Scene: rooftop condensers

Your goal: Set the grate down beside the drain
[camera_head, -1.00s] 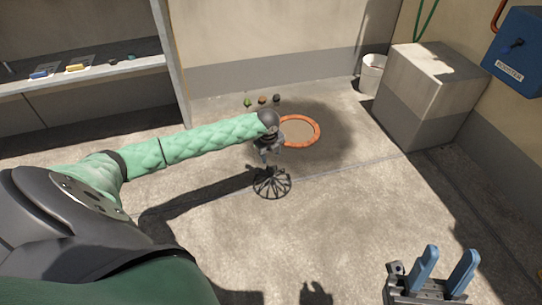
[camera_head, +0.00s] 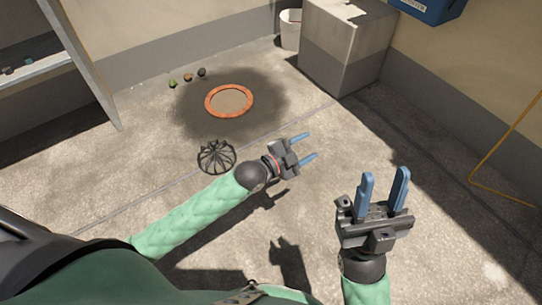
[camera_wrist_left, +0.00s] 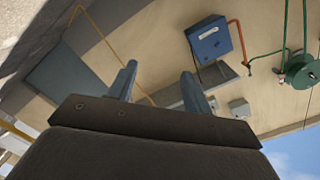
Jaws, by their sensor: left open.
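The grate (camera_head: 216,157), a black domed cage of thin bars, rests on the floor just in front of the drain (camera_head: 229,101) in the head view. The drain has an orange ring around a sandy-coloured middle, and a gap of floor lies between ring and grate. My left gripper (camera_head: 309,146) is open and empty, to the right of the grate and clear of it. Its spread blue fingers (camera_wrist_left: 158,85) show in the left wrist view with nothing between them. My right gripper (camera_head: 385,178) is open and empty at the lower right.
A white bucket (camera_head: 290,30) and a grey block (camera_head: 345,50) stand at the back. A shelf (camera_head: 40,68) is at the left. The floor right of my grippers is clear.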

